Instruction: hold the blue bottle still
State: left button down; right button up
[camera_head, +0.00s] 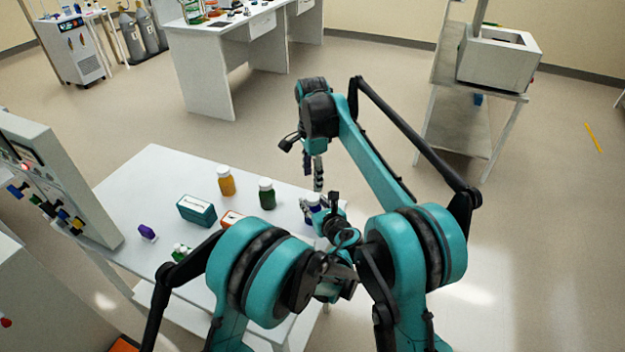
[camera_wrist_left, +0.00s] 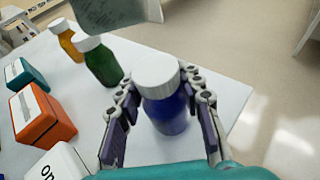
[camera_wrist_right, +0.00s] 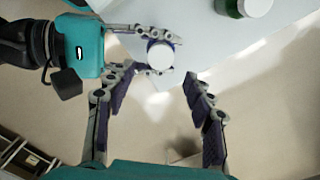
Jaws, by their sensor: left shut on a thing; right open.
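The blue bottle (camera_wrist_left: 166,105) with a white cap stands upright on the white table near its right edge. In the head view the bottle (camera_head: 313,201) is partly hidden by my left gripper (camera_head: 322,208). My left gripper (camera_wrist_left: 160,125) has its fingers on both sides of the bottle and is shut on it. In the right wrist view the bottle's white cap (camera_wrist_right: 160,54) shows between the left gripper's fingers (camera_wrist_right: 153,51). My right gripper (camera_wrist_right: 158,92) is open and empty, with its fingertips apart from the bottle. In the head view the right gripper (camera_head: 318,175) hangs above and beyond the bottle.
A green bottle (camera_head: 267,194) and an orange bottle (camera_head: 226,181) stand left of the blue one. A teal box (camera_head: 196,210), an orange box (camera_wrist_left: 42,115) and a purple item (camera_head: 147,232) are also on the table (camera_head: 150,180). Floor lies open beyond the table's right edge.

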aim_at(313, 197)
pick_arm(q)
jog(key=shift+f, duration=0.15)
pick_arm(e)
notch_tip(313, 197, down, 8)
jog(key=shift+r, duration=0.2)
jog(key=c, duration=1.2)
jog(key=n, duration=0.3)
jog(key=o, duration=1.3)
jog(key=shift+r, duration=0.1)
